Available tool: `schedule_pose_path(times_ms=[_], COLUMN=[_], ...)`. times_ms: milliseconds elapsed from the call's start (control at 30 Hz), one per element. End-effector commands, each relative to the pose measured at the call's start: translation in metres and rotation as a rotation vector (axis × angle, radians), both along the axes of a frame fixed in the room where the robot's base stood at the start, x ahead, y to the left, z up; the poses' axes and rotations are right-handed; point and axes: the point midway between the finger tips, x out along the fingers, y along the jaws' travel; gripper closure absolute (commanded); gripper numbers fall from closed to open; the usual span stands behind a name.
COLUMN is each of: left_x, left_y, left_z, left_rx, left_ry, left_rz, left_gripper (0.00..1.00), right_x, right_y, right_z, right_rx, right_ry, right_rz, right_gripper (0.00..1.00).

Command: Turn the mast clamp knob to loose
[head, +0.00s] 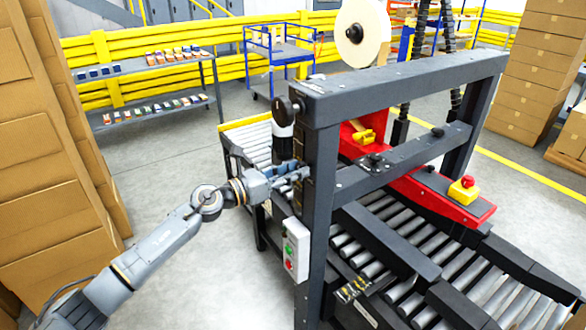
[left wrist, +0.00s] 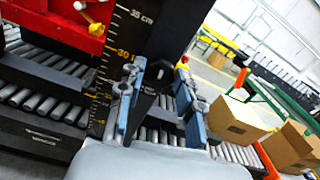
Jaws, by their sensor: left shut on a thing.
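The mast (head: 319,165) is a dark upright post of the machine's frame. In the left wrist view its face carries a yellow centimetre scale (left wrist: 122,52) with 30 and 35 marks. My left gripper (head: 301,173) is at the mast's left side, below the black round handle (head: 284,111) near the top. In the left wrist view, the blue-grey fingers of my left gripper (left wrist: 160,72) stand either side of a dark part, the mast clamp knob (left wrist: 150,97), and are shut on it. In the head view the gripper hides the knob. My right gripper is out of view.
A control box (head: 296,249) with green and red buttons hangs just below the gripper. Roller conveyors (head: 445,275) and a red beam (head: 425,188) with an emergency stop (head: 463,189) lie to the right. Stacked cartons (head: 50,150) stand left; the floor between is clear.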

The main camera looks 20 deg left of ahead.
Motion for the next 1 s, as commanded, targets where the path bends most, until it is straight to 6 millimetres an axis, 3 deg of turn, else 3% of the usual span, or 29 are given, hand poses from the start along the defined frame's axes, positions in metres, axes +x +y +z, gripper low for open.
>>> schedule_pose_path(times_ms=[1000], left_x=[0.002], left_y=[0.003], left_z=[0.001], left_rx=[-0.752], left_ry=[0.586], left_rz=[0.003], left_gripper=[0.97], right_x=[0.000], right_y=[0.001], right_z=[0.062], right_rx=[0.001], right_ry=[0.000], right_rz=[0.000], right_gripper=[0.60])
